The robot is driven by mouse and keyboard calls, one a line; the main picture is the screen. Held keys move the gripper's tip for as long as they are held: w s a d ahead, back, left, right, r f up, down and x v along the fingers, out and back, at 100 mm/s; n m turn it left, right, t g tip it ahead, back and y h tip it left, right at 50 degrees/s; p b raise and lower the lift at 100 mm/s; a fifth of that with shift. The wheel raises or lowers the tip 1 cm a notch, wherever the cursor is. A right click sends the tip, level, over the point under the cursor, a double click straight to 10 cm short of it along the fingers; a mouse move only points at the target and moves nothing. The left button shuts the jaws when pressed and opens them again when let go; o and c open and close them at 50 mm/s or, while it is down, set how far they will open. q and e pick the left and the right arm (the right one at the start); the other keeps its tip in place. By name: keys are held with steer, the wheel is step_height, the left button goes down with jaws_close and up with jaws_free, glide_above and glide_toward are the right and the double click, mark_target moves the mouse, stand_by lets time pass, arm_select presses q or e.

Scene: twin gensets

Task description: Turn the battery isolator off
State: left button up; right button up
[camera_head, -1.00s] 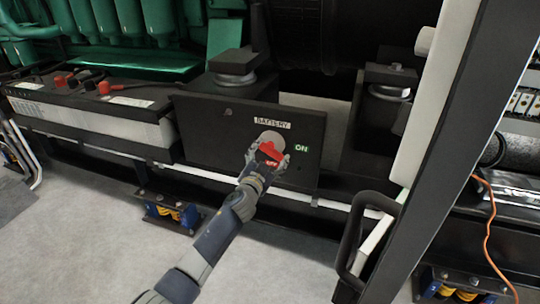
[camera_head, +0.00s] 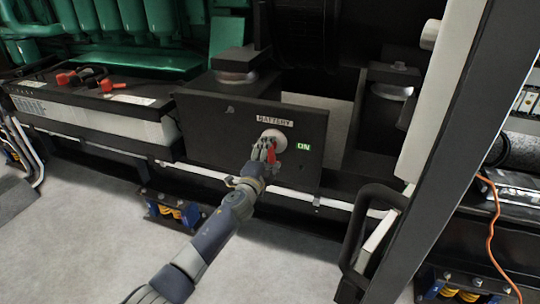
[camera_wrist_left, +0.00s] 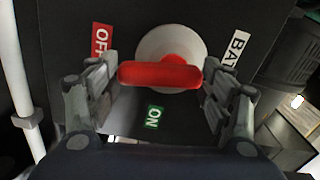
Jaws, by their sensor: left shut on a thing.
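The battery isolator is a red handle (camera_head: 271,154) on a round pale base (camera_head: 273,138), mounted on a dark panel (camera_head: 215,135) under a BATTERY label (camera_head: 275,121). A green ON label (camera_head: 303,147) is to its right. My left gripper (camera_head: 264,152) is at the handle, covering part of it. In the left wrist view the red handle (camera_wrist_left: 160,74) lies between the fingers of the left gripper (camera_wrist_left: 160,85), which is shut on it. Its free end is toward the red OFF label (camera_wrist_left: 102,40). The green ON label (camera_wrist_left: 153,117) is off the handle's side. My right gripper is not in view.
A battery (camera_head: 95,115) with red and black terminals stands left of the panel. A dark upright frame with a black grab handle (camera_head: 370,225) is at the right. A pale pipe (camera_head: 330,201) runs below the panel. The floor in front is clear.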

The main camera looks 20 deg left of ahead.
arm_select(q)
steer(key=shift+a+m, duration=0.1)
steer(key=shift+m, duration=1)
steer(key=shift+f, duration=0.1)
steer(key=o, duration=1.1)
steer(key=shift+c, duration=0.2)
steer(key=s, duration=1.2)
steer(key=shift+a, duration=0.2)
